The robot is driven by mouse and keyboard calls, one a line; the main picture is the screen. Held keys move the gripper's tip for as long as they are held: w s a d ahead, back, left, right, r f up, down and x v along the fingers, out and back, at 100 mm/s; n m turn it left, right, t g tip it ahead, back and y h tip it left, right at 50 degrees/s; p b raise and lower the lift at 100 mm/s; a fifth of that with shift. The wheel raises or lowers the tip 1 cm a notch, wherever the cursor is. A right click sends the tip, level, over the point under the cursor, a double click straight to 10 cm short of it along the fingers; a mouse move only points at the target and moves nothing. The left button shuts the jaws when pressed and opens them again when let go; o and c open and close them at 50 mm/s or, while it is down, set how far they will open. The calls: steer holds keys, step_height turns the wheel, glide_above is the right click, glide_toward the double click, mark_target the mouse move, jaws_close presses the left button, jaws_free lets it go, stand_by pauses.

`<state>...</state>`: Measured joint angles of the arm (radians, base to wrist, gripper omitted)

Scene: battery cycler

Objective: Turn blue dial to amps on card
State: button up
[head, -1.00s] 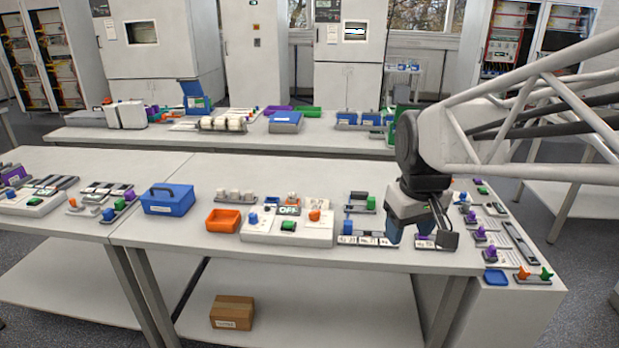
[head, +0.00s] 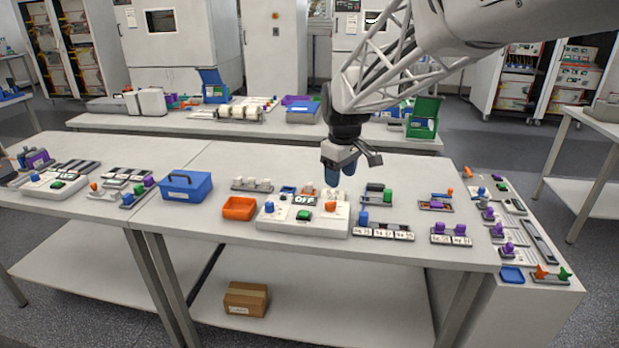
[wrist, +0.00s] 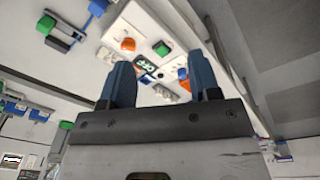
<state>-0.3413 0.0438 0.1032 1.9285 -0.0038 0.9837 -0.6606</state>
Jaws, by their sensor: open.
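The blue dial (head: 269,207) is at the left end of a white control box (head: 285,227) on the front table. The box also has a green button (head: 303,215), an orange knob (head: 331,206) and a dark display (head: 305,200) reading OFF. My gripper (head: 341,174) has blue fingers, is open and empty, and hangs above the back right of the box, apart from the dial.
An orange tray (head: 239,208) and a blue toolbox (head: 186,186) stand left of the box. A row of white labelled blocks (head: 383,231) and a strip with purple knobs (head: 451,233) lie to the right. Small knobs on strips stand behind the box.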

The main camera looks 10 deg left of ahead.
steer(key=w+a+f+n, duration=0.2)
steer(key=w+a+f, duration=0.15)
steer(key=a, duration=0.25)
steer(key=w+a+f+n, duration=0.1)
steer(key=w+a+f, duration=0.1)
steer(key=w+a, duration=0.3)
steer(key=n+g, duration=0.1)
steer(key=n, duration=0.2)
glide_above(269, 203)
step_height(269, 203, down, 7)
steer(key=shift+f, duration=0.1)
steer(key=shift+f, duration=3.85)
steer(key=c, duration=0.9)
steer(key=shift+c, duration=0.2)
